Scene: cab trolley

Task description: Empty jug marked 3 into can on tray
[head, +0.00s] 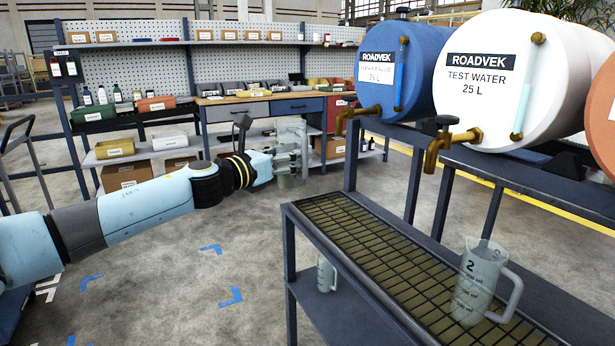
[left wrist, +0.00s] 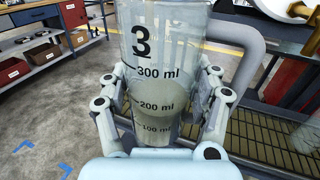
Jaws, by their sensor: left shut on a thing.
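The clear jug marked 3 (left wrist: 165,45) stands roughly upright between the fingers of my left gripper (left wrist: 163,98). The gripper is shut on its sides, and the jug's grey handle shows on the right in the left wrist view. In the head view, my left gripper (head: 288,160) holds this jug (head: 291,132) in the air, left of the grated tray (head: 350,225). No can is visible in either view. My right gripper is not in view.
A jug marked 2 (head: 478,285) stands on the tray's near right part. Another clear vessel (head: 327,273) is on the shelf below. Brass taps (head: 452,142) of the blue (head: 412,65) and white barrels (head: 510,110) overhang the tray. Open floor lies left.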

